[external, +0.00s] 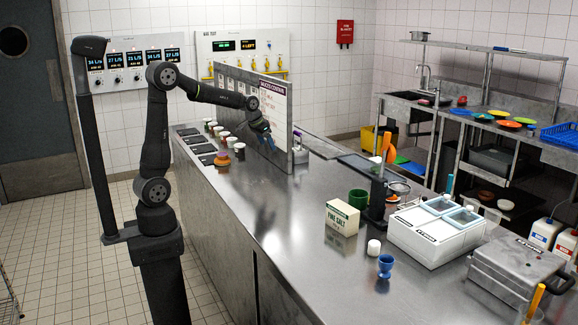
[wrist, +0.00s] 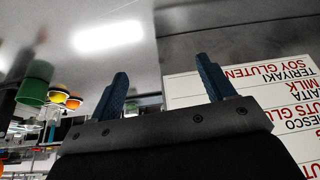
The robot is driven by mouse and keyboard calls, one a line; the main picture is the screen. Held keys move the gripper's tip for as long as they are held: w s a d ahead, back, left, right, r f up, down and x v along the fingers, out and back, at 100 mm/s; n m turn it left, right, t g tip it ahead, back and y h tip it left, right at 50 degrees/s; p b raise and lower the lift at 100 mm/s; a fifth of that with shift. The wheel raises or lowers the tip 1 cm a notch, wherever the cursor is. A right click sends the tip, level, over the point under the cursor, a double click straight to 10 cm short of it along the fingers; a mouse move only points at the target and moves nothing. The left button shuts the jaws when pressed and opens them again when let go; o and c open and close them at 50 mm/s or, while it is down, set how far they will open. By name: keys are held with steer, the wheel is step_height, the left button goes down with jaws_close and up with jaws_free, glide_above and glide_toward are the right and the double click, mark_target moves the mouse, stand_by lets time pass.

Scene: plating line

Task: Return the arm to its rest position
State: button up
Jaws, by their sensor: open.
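My gripper (external: 267,137) is above the steel counter (external: 262,213), close in front of the upright steel panel with the white allergen sign (external: 273,104). In the wrist view, the two blue fingers of my gripper (wrist: 166,88) stand wide apart with nothing between them. The sign (wrist: 245,88) shows beside the right finger in that view, its print upside down. My arm bends up from its base and reaches across to the panel. I cannot tell whether the gripper touches the panel.
Small cups (external: 222,136) and dark trays (external: 206,159) line the counter's left edge. A salt box (external: 342,218), a blue egg cup (external: 386,265) and a white lidded container (external: 433,236) stand nearer the camera. The counter's middle is clear. A dark post (external: 95,150) stands left of my arm.

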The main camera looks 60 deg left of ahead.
steer(key=w+d+m+h, duration=0.1)
steer(key=w+d+m, duration=0.1)
steer(key=d, duration=0.8)
steer(key=w+d+m+h, duration=0.1)
steer(key=w+d+m, duration=0.1)
steer(key=d, duration=0.8)
steer(key=shift+d+f, duration=0.4)
steer(key=shift+f, duration=0.05)
